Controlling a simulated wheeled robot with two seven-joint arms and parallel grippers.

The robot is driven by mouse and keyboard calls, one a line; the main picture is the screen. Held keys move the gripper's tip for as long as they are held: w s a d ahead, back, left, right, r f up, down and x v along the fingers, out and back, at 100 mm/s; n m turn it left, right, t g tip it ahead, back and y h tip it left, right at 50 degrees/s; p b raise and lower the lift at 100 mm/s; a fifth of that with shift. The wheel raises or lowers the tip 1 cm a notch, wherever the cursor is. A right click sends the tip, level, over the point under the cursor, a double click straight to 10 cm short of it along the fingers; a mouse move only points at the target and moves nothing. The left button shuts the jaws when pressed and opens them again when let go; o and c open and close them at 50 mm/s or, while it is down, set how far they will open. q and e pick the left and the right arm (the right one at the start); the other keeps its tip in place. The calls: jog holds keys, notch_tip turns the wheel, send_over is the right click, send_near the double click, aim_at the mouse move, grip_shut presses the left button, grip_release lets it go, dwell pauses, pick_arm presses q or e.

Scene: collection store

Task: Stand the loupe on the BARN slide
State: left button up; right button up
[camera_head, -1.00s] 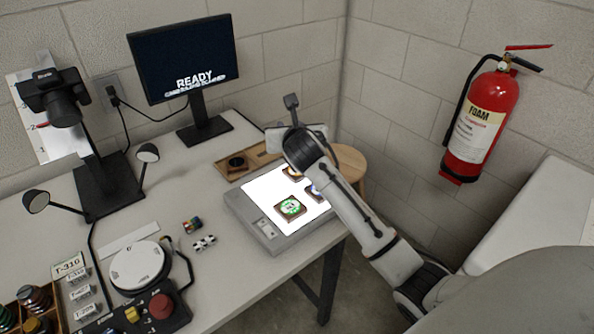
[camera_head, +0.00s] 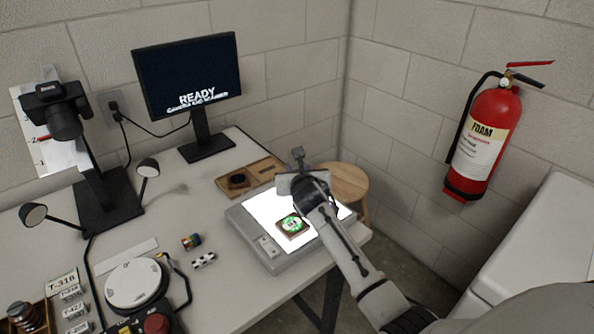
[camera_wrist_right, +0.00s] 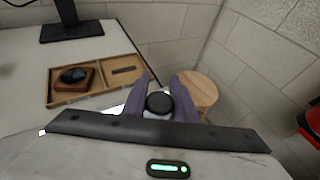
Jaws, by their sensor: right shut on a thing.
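My right gripper (camera_wrist_right: 160,95) is shut on the loupe (camera_wrist_right: 159,103), whose round black top shows between the purple fingers in the right wrist view. In the head view, the right gripper (camera_head: 300,180) hangs over the back part of the lit light box (camera_head: 262,248); the loupe is hidden there. A brown-framed slide with a green picture (camera_head: 292,225) lies on the light box, in front of my gripper. Any label is too small to read, so I cannot tell whether it is the BARN slide. My arm hides other parts of the lit surface. My left gripper is out of view.
A wooden tray (camera_head: 262,172) behind the light box holds a dark round thing (camera_wrist_right: 75,76) on a brown square. A round stool (camera_head: 346,182) stands beyond the table. A monitor (camera_head: 188,80), camera stand and control panel occupy the left side.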

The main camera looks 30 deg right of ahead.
jog(key=o, duration=1)
jog(key=shift+f, duration=0.15)
jog(key=shift+s+r, duration=0.2)
jog(key=shift+r, duration=0.05)
jog(key=p+v, duration=0.2)
jog(key=v, duration=0.8)
jog(key=shift+s+a+r, duration=0.35)
jog(key=shift+s+a, duration=0.05)
jog(key=shift+s, duration=0.25)
